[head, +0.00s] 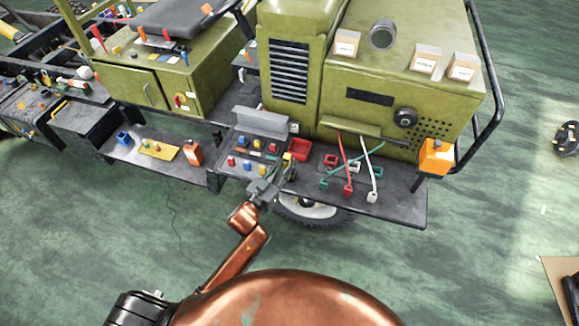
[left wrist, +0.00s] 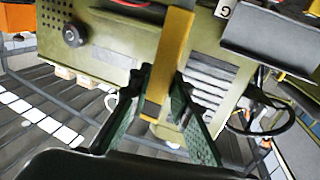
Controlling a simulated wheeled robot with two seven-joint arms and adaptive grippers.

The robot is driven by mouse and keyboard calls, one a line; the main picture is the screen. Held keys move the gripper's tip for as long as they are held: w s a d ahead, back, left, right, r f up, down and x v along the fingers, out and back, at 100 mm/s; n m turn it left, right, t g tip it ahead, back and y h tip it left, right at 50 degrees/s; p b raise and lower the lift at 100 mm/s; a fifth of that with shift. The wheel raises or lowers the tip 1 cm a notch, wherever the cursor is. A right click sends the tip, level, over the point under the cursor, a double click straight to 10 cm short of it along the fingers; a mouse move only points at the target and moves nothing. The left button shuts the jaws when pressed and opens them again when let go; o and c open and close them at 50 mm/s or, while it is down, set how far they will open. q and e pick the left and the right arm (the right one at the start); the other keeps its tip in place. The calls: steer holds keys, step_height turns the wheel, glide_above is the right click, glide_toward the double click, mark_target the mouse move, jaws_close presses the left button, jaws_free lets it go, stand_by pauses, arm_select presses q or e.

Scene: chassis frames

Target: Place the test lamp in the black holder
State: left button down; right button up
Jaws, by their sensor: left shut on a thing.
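My left gripper (head: 270,182) is over the front edge of the dark bench below the green vehicle body. It is shut on a yellow, bar-shaped thing (head: 288,157), which I take to be the test lamp. In the left wrist view the yellow bar (left wrist: 176,45) stands between the two green perforated fingers (left wrist: 168,98) and sticks out well past them. A dark tray (head: 232,148) with several small coloured pieces lies just left of the gripper. I cannot tell for certain which part is the black holder. My right gripper is not in view.
A red open bin (head: 300,149) stands just right of the gripper. Red, green and white cabled plugs (head: 348,189) lie farther right on the bench. A grey angled bracket (head: 261,123) stands behind the tray. An orange bottle (head: 193,152) is on the left shelf.

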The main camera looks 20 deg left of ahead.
arm_select(q)
steer(key=w+a+f+b, duration=0.1)
steer(key=w+f, duration=0.6)
steer(key=f, duration=0.3)
steer(key=shift+w+b, duration=0.3)
steer(key=shift+b, duration=0.1)
steer(key=shift+a+f, duration=0.1)
steer(key=shift+f, duration=0.05)
steer(key=c, duration=1.8)
jaws_free()
steer(key=shift+f, duration=0.1)
steer(key=shift+o, duration=0.2)
steer(key=v, duration=1.2)
